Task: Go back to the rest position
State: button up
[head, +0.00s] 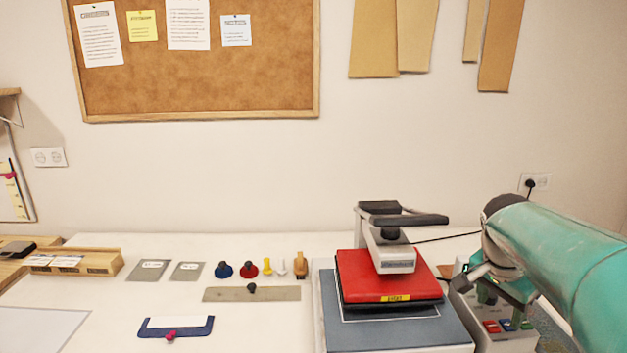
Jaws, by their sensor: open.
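My teal arm comes in from the right edge. My gripper (488,294) hangs below its dark wrist, over the pale control box with coloured buttons (507,325) to the right of the heat press. The jaws are small and partly hidden by the arm, and I see nothing held in them. The heat press (385,277) has a red plate, a grey-blue base and a dark handle (408,219) on top. My gripper is to the right of the red plate, apart from it in the picture.
On the white table stand a wooden tray (100,262), grey cards (150,270), several small coloured pieces (249,269), a grey strip (225,295) and a blue-framed holder (176,327). A cable (440,239) runs behind the press towards a wall socket. The table's front middle is clear.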

jog(key=s+a+f+n+t+y, duration=0.1)
jog(key=s+a+n, duration=0.5)
jog(key=s+a, duration=0.2)
jog(key=s+a+f+n+t+y, duration=0.2)
jog(key=s+a+n, duration=0.4)
jog(key=a, duration=0.5)
jog(key=shift+s+n+t, duration=0.3)
jog(key=shift+s+n, duration=0.1)
jog(key=shift+s, duration=0.55)
